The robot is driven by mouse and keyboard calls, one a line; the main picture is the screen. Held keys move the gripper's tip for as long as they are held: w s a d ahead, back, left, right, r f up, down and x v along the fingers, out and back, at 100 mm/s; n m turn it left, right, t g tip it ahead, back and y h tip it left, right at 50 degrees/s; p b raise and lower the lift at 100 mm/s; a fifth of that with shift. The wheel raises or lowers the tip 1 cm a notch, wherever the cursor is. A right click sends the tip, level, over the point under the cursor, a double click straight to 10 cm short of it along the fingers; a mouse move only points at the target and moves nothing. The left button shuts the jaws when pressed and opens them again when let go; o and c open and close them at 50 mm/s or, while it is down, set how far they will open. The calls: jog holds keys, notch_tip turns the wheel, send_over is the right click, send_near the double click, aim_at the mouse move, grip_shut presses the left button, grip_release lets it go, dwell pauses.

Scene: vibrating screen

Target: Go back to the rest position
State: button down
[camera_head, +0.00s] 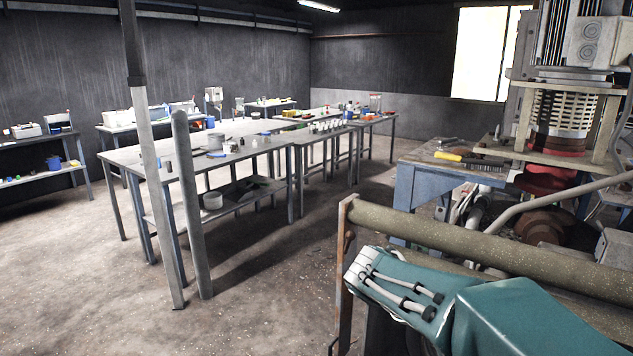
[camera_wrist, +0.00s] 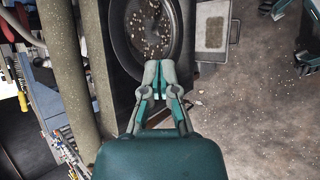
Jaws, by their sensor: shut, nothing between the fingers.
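My gripper (camera_wrist: 161,68) shows in the wrist view, with its two fingertips close together and nothing between them. It is over the near rim of a dark round pan (camera_wrist: 118,45) with pale and brown bits in it. I cannot tell how high it is above the pan. In the head view, my teal arm (camera_head: 510,315) is at the lower right, in front of a speckled pipe rail. My gripper is out of the head view.
The thick rail (camera_head: 450,237) runs beside my arm; it is also left of the pan in the wrist view (camera_wrist: 66,80). A grey tray (camera_wrist: 211,33) lies right of the pan. A blue workbench (camera_head: 430,183) stands behind the rail. Two posts (camera_head: 188,200) stand left.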

jog(key=s+a+m+t+y, duration=0.1)
jog(key=s+a+m+y, duration=0.2)
jog(key=s, duration=0.6)
jog(key=s+a+m+t+y, duration=0.2)
jog(key=s+m+y, duration=0.3)
jog(key=s, duration=0.4)
jog(key=shift+a+f+m+t+y, duration=0.15)
jog(key=shift+a+m+t+y, duration=0.15)
jog(key=shift+a+m+y, duration=0.15)
